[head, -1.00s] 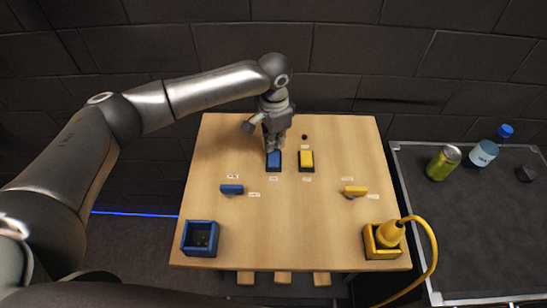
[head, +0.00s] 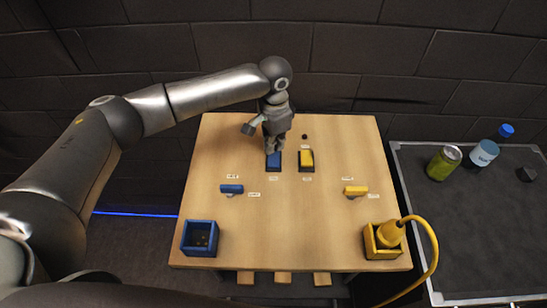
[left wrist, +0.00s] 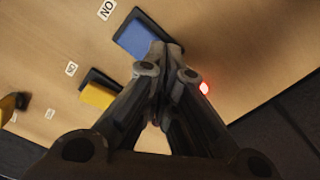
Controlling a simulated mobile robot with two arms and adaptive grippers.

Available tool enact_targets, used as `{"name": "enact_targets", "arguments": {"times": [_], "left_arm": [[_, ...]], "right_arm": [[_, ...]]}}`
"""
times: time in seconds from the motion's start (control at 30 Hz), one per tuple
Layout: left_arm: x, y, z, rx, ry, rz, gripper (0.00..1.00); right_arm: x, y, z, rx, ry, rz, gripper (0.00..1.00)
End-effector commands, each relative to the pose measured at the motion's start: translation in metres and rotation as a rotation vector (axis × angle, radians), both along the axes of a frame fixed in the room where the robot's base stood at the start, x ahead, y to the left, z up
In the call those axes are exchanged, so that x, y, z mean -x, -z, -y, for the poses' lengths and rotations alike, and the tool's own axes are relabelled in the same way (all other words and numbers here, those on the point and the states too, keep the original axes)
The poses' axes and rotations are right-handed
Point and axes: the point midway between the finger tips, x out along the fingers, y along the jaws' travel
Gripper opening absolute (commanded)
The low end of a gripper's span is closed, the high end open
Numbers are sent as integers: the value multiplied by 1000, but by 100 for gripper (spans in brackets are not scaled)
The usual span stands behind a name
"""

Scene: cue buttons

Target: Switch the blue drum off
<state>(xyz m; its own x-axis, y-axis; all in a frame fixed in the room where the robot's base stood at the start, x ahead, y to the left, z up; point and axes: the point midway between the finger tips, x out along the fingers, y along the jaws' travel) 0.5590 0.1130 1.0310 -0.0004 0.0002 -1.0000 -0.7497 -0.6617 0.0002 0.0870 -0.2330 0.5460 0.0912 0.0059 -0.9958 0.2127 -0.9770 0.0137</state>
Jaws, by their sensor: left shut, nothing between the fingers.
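A blue rocker switch (head: 273,162) in a dark frame sits at the back middle of the wooden table. It also shows in the left wrist view (left wrist: 136,38), with an ON label beside it. My left gripper (head: 271,150) is shut and empty, its fingertips at the far end of the blue switch. In the left wrist view the fingertips (left wrist: 170,50) overlap the switch's edge; I cannot tell whether they touch. A red light (left wrist: 204,88) glows beside the fingers. I cannot make out a blue drum. My right gripper is not in view.
A yellow rocker switch (head: 307,160) stands right of the blue one. A blue lever (head: 231,188) and a yellow lever (head: 355,190) lie nearer. A blue box (head: 200,249) and a yellow box (head: 383,253) with a corded yellow object stand at the front corners. The table's middle is clear.

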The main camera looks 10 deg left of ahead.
Motion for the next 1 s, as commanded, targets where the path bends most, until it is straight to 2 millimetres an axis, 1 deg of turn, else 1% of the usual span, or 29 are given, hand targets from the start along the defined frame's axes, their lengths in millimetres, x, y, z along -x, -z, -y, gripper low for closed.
{"name": "enact_targets", "arguments": {"times": [1.0], "left_arm": [[0,15,0,0,-1,0,0]], "right_arm": [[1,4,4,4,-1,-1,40]]}}
